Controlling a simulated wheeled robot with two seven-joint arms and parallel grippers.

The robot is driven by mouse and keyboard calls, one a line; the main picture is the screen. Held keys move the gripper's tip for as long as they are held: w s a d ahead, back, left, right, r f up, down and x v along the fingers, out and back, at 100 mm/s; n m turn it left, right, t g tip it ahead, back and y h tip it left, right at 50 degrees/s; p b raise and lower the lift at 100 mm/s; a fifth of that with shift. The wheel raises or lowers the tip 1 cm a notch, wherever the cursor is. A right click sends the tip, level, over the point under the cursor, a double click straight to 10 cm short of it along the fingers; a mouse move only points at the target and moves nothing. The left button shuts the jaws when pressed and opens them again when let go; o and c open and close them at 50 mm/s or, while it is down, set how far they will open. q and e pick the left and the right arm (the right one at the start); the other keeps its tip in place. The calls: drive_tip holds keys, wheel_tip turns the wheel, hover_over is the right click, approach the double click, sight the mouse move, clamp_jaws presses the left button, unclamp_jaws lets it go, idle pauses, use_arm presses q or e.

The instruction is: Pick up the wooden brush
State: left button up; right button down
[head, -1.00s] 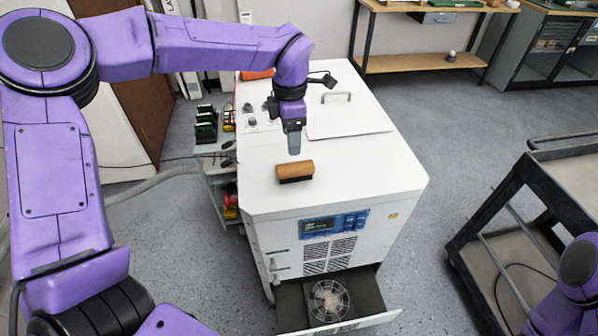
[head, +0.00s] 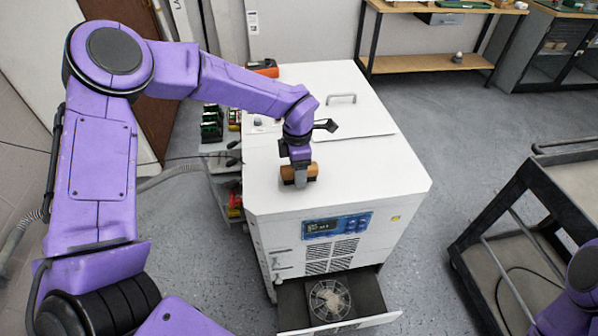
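The wooden brush (head: 313,170) lies on the white top of the cabinet, near its front left part. It has a brown wooden back and a dark underside. My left gripper (head: 300,182) points down at the middle of the brush, and its near finger covers part of it. Wood shows on both sides of the finger. The far finger is hidden, so I cannot tell whether the gripper is open or closed on the brush. Part of my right arm shows at the lower right edge, but its gripper is out of view.
The white cabinet (head: 385,178) has a hinged-looking panel with a handle (head: 341,98) behind the brush. Its lower drawer (head: 372,293) with a fan is open. An orange item (head: 263,67) lies at the back left. A dark cart (head: 500,205) stands at the right.

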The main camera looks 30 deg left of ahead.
use_arm(q)
drive_tip(key=shift+f, duration=0.25)
drive_tip(key=shift+c, duration=0.3)
drive_tip(key=c, duration=1)
drive_tip(key=shift+w+r, duration=0.1)
drive_tip(key=shift+r, duration=0.05)
drive_tip(key=shift+r, duration=0.35)
drive_tip(key=r, duration=0.3)
drive_tip(key=shift+d+b, duration=0.2)
drive_tip(key=shift+b, duration=0.1)
drive_tip(key=s+d+r+b, duration=0.1)
drive_tip(key=s+d+r, duration=0.3)
drive_tip(key=s, duration=0.1)
drive_tip(key=s+d+r+b, duration=0.2)
drive_tip(key=s+d+r, duration=0.3)
drive_tip(key=shift+s+d+r, duration=0.15)
drive_tip(key=shift+s+r, duration=0.05)
drive_tip(key=shift+r, duration=0.1)
